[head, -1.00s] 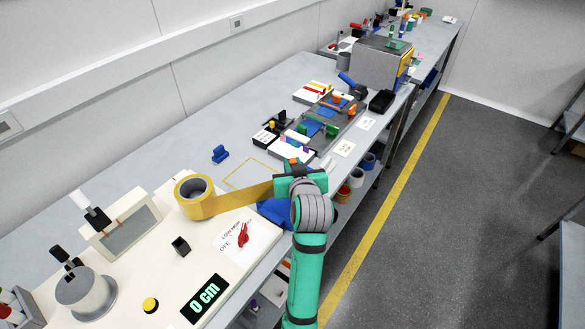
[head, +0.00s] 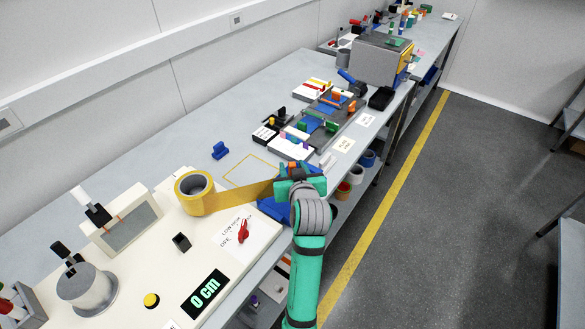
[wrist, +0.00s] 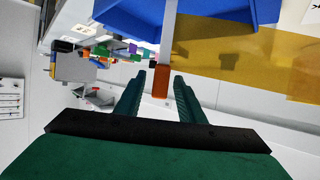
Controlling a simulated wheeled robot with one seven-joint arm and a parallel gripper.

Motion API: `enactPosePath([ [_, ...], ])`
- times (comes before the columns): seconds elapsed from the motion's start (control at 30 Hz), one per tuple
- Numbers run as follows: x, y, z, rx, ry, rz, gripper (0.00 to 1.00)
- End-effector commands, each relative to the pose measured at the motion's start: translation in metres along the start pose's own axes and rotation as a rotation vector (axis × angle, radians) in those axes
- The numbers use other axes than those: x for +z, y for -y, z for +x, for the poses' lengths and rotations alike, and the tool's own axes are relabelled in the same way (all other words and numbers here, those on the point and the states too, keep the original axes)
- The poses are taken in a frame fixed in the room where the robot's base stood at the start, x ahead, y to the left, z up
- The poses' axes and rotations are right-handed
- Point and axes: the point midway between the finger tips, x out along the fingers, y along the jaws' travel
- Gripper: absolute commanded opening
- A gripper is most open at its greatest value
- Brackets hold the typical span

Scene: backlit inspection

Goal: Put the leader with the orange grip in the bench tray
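The leader is a grey bar (wrist: 170,35) with an orange grip (wrist: 161,82), at the end of a yellow strip (head: 240,195). The strip runs from the yellow roll (head: 195,192) to my gripper (head: 293,172). In the wrist view the orange grip sits between the two green fingers of my gripper (wrist: 165,78), and a thin light gap shows on its right side. The fingers look apart; contact on the left side is unclear. The blue bench tray (head: 272,212) lies by the bench edge, partly hidden by the strip and my arm; it also shows in the wrist view (wrist: 225,14).
A cream machine panel with a display (head: 205,292) reading 0 cm, a red switch (head: 243,231) and a yellow button (head: 151,300) fills the near bench. A blue clamp-like piece (head: 220,150) and a cluttered grey tray (head: 325,125) stand farther back.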

Motion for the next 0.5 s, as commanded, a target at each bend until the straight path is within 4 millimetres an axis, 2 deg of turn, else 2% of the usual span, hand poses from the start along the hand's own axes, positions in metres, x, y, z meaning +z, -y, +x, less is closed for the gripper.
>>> enactPosePath([
  [0.17,-0.002,0.0,-0.014,0.001,-0.002,0.0,0.35],
  [0.5,-0.003,-0.001,-0.08,0.002,-0.003,0.0,0.35],
])
